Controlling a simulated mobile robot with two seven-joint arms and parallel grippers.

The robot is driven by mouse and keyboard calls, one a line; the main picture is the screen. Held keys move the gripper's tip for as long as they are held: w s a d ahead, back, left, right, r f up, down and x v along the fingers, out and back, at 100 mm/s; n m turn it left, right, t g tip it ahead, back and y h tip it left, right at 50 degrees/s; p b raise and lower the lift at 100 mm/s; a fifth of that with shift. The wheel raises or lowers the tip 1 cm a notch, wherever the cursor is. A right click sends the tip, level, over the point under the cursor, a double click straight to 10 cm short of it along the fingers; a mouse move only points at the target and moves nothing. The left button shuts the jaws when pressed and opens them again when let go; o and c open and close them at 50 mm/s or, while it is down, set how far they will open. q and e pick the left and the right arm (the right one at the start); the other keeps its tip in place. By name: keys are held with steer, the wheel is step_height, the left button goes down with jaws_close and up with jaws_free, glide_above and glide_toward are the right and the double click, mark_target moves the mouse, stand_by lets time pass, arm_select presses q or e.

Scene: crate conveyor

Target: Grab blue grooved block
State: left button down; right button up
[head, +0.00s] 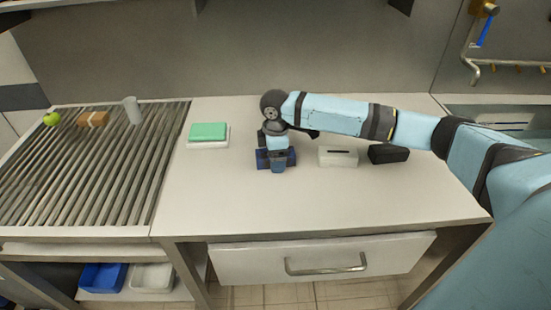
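The dark blue grooved block (262,159) sits on the white counter near its middle. My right arm comes in from the right, and its gripper (277,163) points down right at the block, covering its middle. Block ends show on both sides of the gripper. The fingertips are hard to make out, so I cannot tell whether they are closed on the block. The groove is hidden. My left gripper is not in view.
A white block with a dark slot (338,157) and a black block (388,154) stand to the right. A green block on a white tray (208,144) is to the left. A roller conveyor (95,165) carries an apple, a brown box and a grey cup. The front counter is clear.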

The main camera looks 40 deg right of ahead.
steer(key=shift+r, duration=0.1)
steer(key=c, duration=1.2)
